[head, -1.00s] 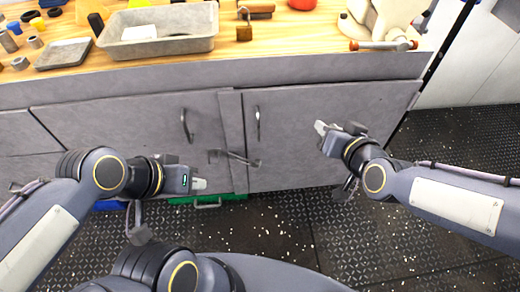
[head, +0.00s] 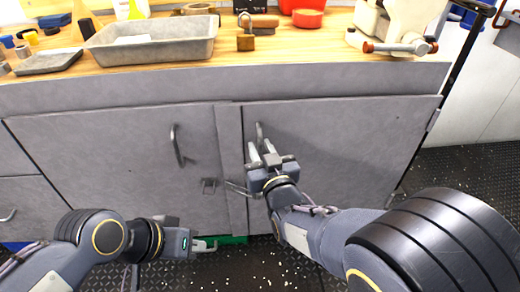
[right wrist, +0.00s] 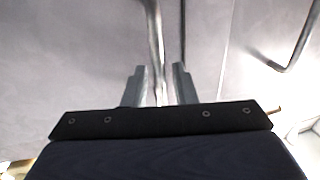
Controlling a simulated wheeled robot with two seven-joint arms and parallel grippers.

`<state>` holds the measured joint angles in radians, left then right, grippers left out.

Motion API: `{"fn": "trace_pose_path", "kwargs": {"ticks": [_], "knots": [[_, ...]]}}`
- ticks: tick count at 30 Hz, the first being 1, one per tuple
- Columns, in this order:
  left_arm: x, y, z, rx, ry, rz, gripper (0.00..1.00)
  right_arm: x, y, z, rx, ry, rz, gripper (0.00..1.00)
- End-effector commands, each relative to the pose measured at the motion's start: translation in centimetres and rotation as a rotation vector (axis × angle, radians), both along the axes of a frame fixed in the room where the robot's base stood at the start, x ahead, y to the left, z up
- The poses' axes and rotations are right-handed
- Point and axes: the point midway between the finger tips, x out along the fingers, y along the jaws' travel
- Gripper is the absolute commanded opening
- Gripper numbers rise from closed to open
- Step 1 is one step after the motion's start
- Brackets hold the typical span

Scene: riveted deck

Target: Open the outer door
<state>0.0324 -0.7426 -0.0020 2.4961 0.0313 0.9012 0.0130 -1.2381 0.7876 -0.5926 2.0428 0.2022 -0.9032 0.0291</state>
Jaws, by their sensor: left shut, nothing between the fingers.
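The grey cabinet has a left door (head: 110,160) and a right door (head: 345,140), both looking closed. The right door's upright handle (head: 259,133) is directly beyond my right gripper (head: 264,150). In the right wrist view its fingers (right wrist: 160,88) are apart, with the metal handle (right wrist: 154,35) running down between them; I cannot tell whether they touch it. The left door's handle (head: 178,145) is free. A metal hook bar (head: 236,187) lies near a catch (head: 209,186) between the doors, partly hidden by my right gripper. My left gripper (head: 212,246) is shut and empty, low before the left door.
The wooden worktop (head: 230,56) carries a grey tray (head: 150,45), a padlock (head: 246,40), a red container (head: 307,17) and a pale machine (head: 400,22). Dark patterned floor (head: 460,165) is open at the right.

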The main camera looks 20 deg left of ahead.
Motion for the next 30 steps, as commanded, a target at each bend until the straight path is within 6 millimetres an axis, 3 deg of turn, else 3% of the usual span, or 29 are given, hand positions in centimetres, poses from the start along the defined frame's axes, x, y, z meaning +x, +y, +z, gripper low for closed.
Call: {"fn": "trace_pose_path", "kwargs": {"ticks": [12, 18, 30], "knots": [[-0.01, -0.01, -0.26, 0.000, 0.000, 0.000, 0.00, 0.98, 0.60, -0.01, 0.000, 0.002, 0.000, 0.25], [-0.01, -0.01, -0.26, 0.000, 0.000, 0.000, 0.00, 0.97, 0.59, 0.00, 0.000, 0.001, 0.000, 0.00], [-0.01, -0.01, -0.26, 0.000, 0.000, 0.000, 0.00, 0.59, 0.62, 0.03, 0.000, 0.001, -0.003, 0.00]]}}
